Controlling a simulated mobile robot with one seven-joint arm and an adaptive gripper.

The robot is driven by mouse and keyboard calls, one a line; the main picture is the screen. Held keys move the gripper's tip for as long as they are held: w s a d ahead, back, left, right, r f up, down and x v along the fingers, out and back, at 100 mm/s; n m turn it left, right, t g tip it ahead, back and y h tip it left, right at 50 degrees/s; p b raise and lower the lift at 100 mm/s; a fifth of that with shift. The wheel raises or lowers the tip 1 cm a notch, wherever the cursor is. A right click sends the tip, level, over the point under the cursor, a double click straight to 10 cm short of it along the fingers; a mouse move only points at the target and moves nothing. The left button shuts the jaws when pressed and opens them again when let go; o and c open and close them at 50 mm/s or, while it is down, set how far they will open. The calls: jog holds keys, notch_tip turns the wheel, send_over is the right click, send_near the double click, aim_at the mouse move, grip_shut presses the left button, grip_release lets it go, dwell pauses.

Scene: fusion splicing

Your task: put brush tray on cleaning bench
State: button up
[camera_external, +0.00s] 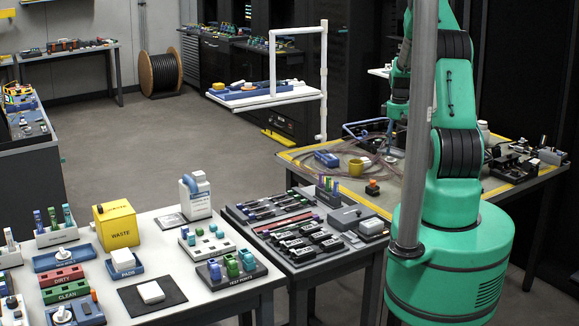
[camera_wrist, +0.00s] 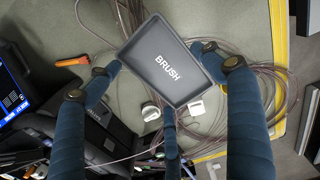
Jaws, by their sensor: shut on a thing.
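My gripper (camera_wrist: 160,62) has blue fingers shut around the tray's sides. The tray appears above a worktable with coiled tubing; its height is unclear. In the external view my arm reaches over the yellow-edged worktable (camera_external: 377,203), and the pole partly hides it. I cannot make out the tray there. The white bench (camera_external: 220,291) at front left, with labels WASTE, DIRTY and CLEAN, looks like the cleaning bench.
The white bench holds a yellow waste box (camera_external: 115,224), a dispenser bottle (camera_external: 195,196), a dark mat (camera_external: 175,300) and several small racks. A dark tool table (camera_external: 310,268) stands between it and the worktable. Clear tubing (camera_wrist: 255,50) lies below the tray.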

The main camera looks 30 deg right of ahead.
aim_at(394, 152)
notch_tip(394, 152, up, 10)
jog(key=w+a, duration=0.6)
jog(key=a, duration=0.6)
jog(key=w+a, duration=0.5)
jog(key=a, duration=0.7)
jog(key=w+a+m+p, duration=0.1)
jog(key=w+a, duration=0.2)
jog(key=a, duration=2.5)
jog(key=s+a, duration=0.4)
jog(key=a, duration=0.9)
jog(key=s+a, duration=0.3)
jog(key=a, duration=1)
jog(key=s+a+m+p, duration=0.1)
jog(key=s+a, duration=0.7)
jog(key=a, duration=0.4)
jog(key=s+a+m, duration=0.1)
jog(key=s+a, duration=0.7)
jog(key=a, duration=0.4)
notch_tip(394, 152, down, 11)
jog(key=shift+s+d, duration=0.15)
jog(key=shift+d, duration=0.1)
jog(key=shift+f, duration=0.1)
